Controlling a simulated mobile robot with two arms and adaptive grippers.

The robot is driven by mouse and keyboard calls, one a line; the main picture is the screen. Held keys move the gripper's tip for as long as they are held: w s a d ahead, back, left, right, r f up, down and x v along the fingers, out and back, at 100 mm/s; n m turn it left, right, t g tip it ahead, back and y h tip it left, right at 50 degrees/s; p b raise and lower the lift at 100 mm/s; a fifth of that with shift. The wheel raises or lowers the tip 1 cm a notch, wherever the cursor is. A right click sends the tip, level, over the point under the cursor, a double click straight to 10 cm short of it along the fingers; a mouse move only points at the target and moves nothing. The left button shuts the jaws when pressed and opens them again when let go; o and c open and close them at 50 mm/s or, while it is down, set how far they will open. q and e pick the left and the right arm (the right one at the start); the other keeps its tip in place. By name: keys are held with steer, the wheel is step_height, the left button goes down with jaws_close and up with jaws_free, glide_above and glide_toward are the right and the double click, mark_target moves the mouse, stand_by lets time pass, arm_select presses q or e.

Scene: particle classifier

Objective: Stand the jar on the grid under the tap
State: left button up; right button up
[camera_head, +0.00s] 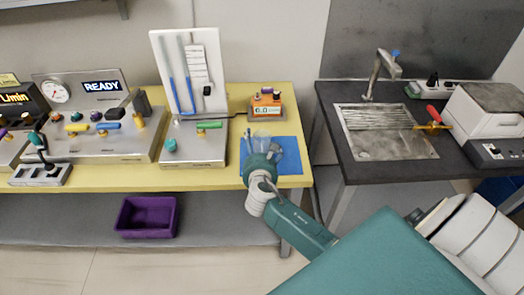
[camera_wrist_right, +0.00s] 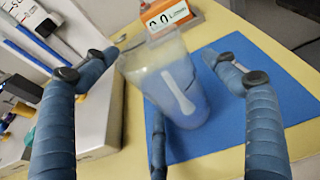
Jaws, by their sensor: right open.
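A clear jar (camera_wrist_right: 165,75) stands on the blue mat (camera_wrist_right: 270,105) between the spread fingers of my right gripper (camera_wrist_right: 158,62), which is open. A pale strip shows on or in the jar. In the head view the jar (camera_head: 262,138) is partly hidden behind my right gripper (camera_head: 262,152), at the yellow table's right end. The tap (camera_head: 377,72) rises behind the sink on the dark counter at right. The ribbed grid (camera_head: 376,116) lies under its spout, with nothing on it. My left gripper is not in view.
An orange scale (camera_head: 265,104) stands behind the mat. A panel device (camera_head: 195,140) stands left of it. A gap separates the yellow table (camera_head: 235,98) from the dark counter (camera_head: 332,92). A red-handled valve (camera_head: 432,118) and a white machine (camera_head: 486,122) are right of the grid.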

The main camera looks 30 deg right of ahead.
steer(key=shift+s+r, duration=0.1)
steer(key=shift+c, duration=0.8)
steer(key=c, duration=1.2)
steer(key=shift+c, duration=0.2)
